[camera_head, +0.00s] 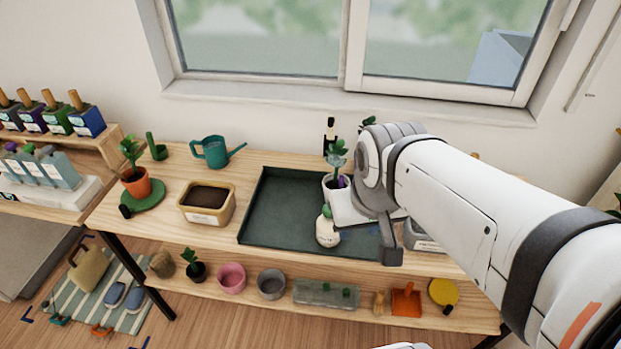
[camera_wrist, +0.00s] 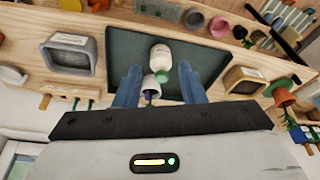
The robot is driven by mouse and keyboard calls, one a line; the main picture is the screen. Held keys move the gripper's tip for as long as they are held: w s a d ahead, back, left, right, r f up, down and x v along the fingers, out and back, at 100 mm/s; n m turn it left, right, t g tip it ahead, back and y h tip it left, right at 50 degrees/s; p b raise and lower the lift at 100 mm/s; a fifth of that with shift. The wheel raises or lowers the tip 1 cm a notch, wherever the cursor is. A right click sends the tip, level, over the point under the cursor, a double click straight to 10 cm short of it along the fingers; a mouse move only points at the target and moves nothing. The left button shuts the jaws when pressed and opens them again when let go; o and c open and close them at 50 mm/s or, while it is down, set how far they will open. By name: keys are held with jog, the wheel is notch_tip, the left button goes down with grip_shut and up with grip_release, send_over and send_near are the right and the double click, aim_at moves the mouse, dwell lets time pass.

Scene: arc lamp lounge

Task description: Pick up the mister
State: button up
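The mister, a small white bottle with a green top (camera_head: 327,230), stands on the dark green tray (camera_head: 285,200) near its front edge. In the wrist view the mister (camera_wrist: 160,55) shows just beyond and between my fingertips, with a gap on both sides. My gripper (camera_wrist: 159,68) is open, its two blue fingers apart and nothing clasped. In the head view my wrist hides most of the gripper, which is just right of the mister.
A white pot with a plant (camera_head: 337,185) stands close behind the mister and also shows between my fingers in the wrist view (camera_wrist: 154,88). A tan soil box (camera_head: 208,203) and a teal watering can (camera_head: 214,150) stand left of the tray. The tray's left part is clear.

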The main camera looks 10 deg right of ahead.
aim_at(327, 216)
jog(key=shift+o, duration=0.2)
